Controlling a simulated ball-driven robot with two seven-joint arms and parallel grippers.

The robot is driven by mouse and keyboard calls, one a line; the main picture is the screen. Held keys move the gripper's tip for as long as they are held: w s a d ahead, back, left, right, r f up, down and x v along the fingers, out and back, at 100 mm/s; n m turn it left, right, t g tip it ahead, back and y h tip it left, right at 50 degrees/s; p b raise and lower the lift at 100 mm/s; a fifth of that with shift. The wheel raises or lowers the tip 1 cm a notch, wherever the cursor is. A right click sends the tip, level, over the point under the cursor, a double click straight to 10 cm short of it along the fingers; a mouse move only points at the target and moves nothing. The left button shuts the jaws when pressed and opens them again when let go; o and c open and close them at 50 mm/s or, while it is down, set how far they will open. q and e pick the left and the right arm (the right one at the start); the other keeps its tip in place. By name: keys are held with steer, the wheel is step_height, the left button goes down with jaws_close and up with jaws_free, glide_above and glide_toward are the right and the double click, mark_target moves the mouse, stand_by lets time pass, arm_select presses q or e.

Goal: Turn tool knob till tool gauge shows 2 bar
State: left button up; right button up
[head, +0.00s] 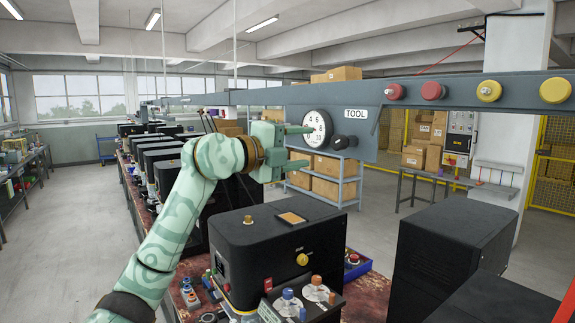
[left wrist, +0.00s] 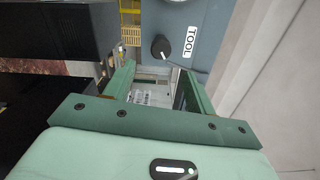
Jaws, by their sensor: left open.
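The tool gauge (head: 317,129) is a round white dial on the blue-grey overhead rail, beside a TOOL label (head: 355,114). Some numerals show, but I cannot read the needle surely. The black tool knob (head: 343,141) sits just right of the gauge, below the label. It also shows in the left wrist view (left wrist: 160,47), with the label (left wrist: 191,42) beside it. My left gripper (head: 300,146) is open and empty, left of the knob, with its fingers overlapping the gauge's left edge in the head view. In the wrist view the knob lies beyond the fingertips, untouched. My right gripper is out of view.
Red buttons (head: 433,91) and yellow buttons (head: 489,91) line the rail to the right. A black machine box (head: 275,240) with small knobs stands on the bench below my left arm. Another dark box (head: 450,250) stands at the right. Open air surrounds the knob's front.

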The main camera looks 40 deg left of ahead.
arm_select(q)
steer(key=shift+b+v, duration=0.4)
steer(key=shift+v, duration=1.2)
steer(key=shift+d, duration=0.1)
